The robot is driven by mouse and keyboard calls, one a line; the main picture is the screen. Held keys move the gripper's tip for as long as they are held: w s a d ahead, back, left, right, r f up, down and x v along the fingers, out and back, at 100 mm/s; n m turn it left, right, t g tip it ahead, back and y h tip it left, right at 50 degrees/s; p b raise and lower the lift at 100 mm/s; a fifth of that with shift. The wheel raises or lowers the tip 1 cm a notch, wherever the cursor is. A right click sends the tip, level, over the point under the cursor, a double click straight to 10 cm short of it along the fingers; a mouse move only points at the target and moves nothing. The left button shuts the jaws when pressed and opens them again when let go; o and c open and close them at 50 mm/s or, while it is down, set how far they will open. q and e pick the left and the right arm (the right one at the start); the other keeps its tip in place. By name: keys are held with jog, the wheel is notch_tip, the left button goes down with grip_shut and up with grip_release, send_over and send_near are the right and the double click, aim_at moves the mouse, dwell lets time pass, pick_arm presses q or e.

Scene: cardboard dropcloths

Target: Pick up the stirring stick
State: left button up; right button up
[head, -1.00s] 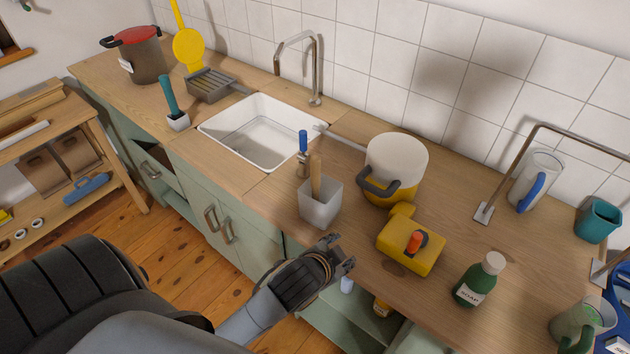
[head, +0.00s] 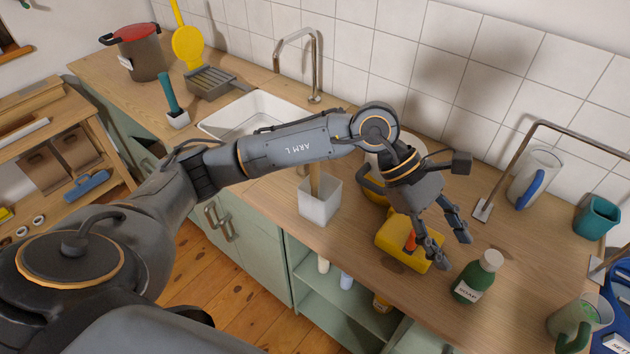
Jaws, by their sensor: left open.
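A wooden stick (head: 314,180), likely the stirring stick, stands upright in a whitish square pot (head: 319,207) on the counter. Its top is hidden behind my left arm. My left gripper (head: 453,250) is open and empty, pointing down over the counter to the right of the pot. Its fingers are between a yellow block with an orange knob (head: 400,241) and a green soap bottle (head: 477,277). My right gripper is not in view.
A metal rail (head: 505,175), a clear jug (head: 534,178) and a teal cup (head: 597,217) stand at the right.

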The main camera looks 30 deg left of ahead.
pick_arm(q)
jog(key=w+a+f+m+t+y, duration=0.1)
jog(key=w+a+y, duration=0.15)
jog(key=a, duration=0.35)
jog(key=w+a+f+t+y, duration=0.1)
jog(key=w+a+y, duration=0.1)
jog(key=a+y, duration=0.35)
jog(key=y, duration=0.5)
send_near(314, 172)
jog(key=x, duration=0.2)
jog(key=p+x, duration=0.1)
jog(key=x, duration=0.1)
jog(key=p+x, duration=0.1)
jog(key=x, duration=0.1)
jog(key=shift+w+d, duration=0.3)
jog(key=shift+w+a+f+p, duration=0.1)
jog(key=shift+a+f+p, duration=0.2)
jog(key=shift+f+p, duration=0.15)
jog(key=p+x, duration=0.2)
jog(key=x, duration=0.1)
jog(key=shift+a+f, duration=0.2)
jog(key=shift+a, duration=0.1)
jog(key=shift+w+a+f, duration=0.15)
jog(key=shift+f, duration=0.3)
grip_shut()
